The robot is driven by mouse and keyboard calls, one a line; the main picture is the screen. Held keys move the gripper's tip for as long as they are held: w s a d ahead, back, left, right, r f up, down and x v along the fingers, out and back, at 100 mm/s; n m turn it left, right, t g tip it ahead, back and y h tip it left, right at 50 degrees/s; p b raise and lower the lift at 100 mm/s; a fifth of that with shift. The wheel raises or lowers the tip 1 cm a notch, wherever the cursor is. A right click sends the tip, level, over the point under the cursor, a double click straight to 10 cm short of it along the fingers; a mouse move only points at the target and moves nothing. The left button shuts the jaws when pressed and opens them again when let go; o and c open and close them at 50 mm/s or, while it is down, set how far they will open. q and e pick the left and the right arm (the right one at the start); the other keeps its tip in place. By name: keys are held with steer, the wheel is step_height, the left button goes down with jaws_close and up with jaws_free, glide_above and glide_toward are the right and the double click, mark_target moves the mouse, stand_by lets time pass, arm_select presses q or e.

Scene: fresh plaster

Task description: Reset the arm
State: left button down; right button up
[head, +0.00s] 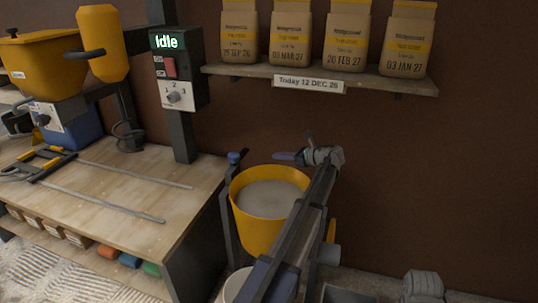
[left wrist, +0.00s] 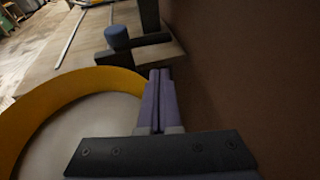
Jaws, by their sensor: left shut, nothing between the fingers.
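My left gripper (head: 284,156) is at the end of the arm that reaches up past the right side of the yellow bucket. Its purple fingers point left, above the bucket's far rim in the picture. In the left wrist view the two fingers (left wrist: 159,100) lie side by side, shut and empty. The yellow bucket (head: 256,235) holds a smooth grey mix (head: 268,199); its rim also shows in the left wrist view (left wrist: 40,107). My left arm covers part of the bucket's right side. My right gripper is not in view.
A wooden workbench (head: 125,200) with metal rods and a yellow-black frame tool stands left. A post carries a control box (head: 178,70) reading "Idle". A shelf (head: 395,82) with several dated bags is on the brown wall. A blue-knobbed clamp (head: 235,158) stands beside the bucket.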

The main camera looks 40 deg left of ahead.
arm_select(q)
steer(key=shift+w+d+r, duration=0.15)
steer(key=shift+d+r, duration=0.05)
steer(key=shift+d, duration=0.5)
steer(key=shift+d, duration=0.1)
steer(key=s+d+n+h+p, duration=0.1)
steer(key=s+d+p, duration=0.1)
steer(key=d, duration=0.2)
steer(key=s+d+r+n+t+h+p, duration=0.1)
steer(key=s+d+p, duration=0.1)
steer(key=d+p, duration=0.1)
steer(key=s+d+r+n+h+p, duration=0.1)
steer(key=s+d+p, duration=0.1)
steer(key=d, duration=0.3)
steer(key=shift+r+p, duration=0.15)
steer(key=shift+p, duration=0.3)
steer(key=s+d+r+n+h+p, duration=0.2)
steer(key=s+d+p, duration=0.4)
steer(key=s+d, duration=0.3)
steer(key=s+d+r+n+h+p, duration=0.3)
steer(key=s+d, duration=0.6)
steer(key=d, duration=0.3)
steer(key=s+d+r+n+h+p, duration=0.3)
steer(key=s+d+n+h+p, duration=0.2)
steer(key=s+d+p, duration=0.3)
steer(key=s+d, duration=0.1)
steer(key=d, duration=0.2)
steer(key=shift+s+p, duration=0.3)
steer(key=shift+p, duration=0.1)
